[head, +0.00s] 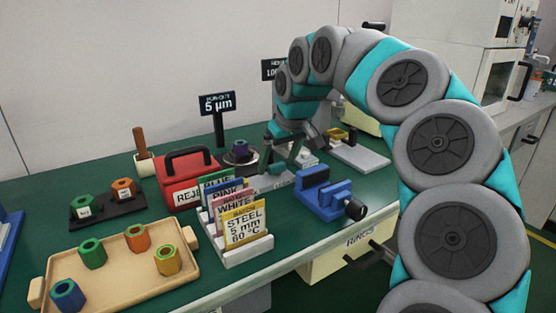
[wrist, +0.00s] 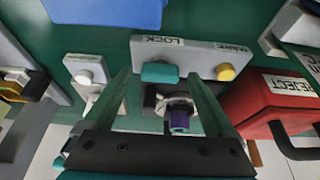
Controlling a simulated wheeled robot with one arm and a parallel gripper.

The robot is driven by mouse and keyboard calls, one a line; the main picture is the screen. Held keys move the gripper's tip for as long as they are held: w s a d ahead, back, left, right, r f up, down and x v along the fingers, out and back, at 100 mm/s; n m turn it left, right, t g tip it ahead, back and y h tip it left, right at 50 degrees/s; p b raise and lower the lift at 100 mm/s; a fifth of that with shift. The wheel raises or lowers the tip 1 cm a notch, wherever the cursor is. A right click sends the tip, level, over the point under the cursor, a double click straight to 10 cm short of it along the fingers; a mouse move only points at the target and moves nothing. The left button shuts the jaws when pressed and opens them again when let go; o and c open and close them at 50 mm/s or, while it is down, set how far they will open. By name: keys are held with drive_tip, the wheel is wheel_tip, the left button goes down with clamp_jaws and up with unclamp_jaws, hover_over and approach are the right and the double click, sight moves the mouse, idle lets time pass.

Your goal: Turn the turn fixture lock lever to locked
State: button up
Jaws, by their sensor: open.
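A grey panel (wrist: 200,55) with an upside-down LOCK label lies ahead of my gripper (wrist: 158,76) in the wrist view. A teal handle (wrist: 160,72), which looks like the lock lever, is at its LOCK end, and a yellow knob (wrist: 226,72) is at the other end. My gripper is open, its fingers either side of the teal handle in the picture; I see no clear contact. A dark fixture with a purple part (wrist: 180,119) shows between the fingers. In the head view my gripper (head: 287,152) is low over the bench behind the card rack, and the lever cannot be made out.
A red reject box (head: 188,178) stands left of my gripper, and it also shows in the wrist view (wrist: 268,100). A blue vise (head: 323,193) and a card rack (head: 240,251) are in front. A tray (head: 120,281) with several coloured nuts lies at front left.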

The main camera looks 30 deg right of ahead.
drive_tip(key=shift+c, duration=0.2)
drive_tip(key=c, duration=1.3)
drive_tip(key=shift+c, duration=0.2)
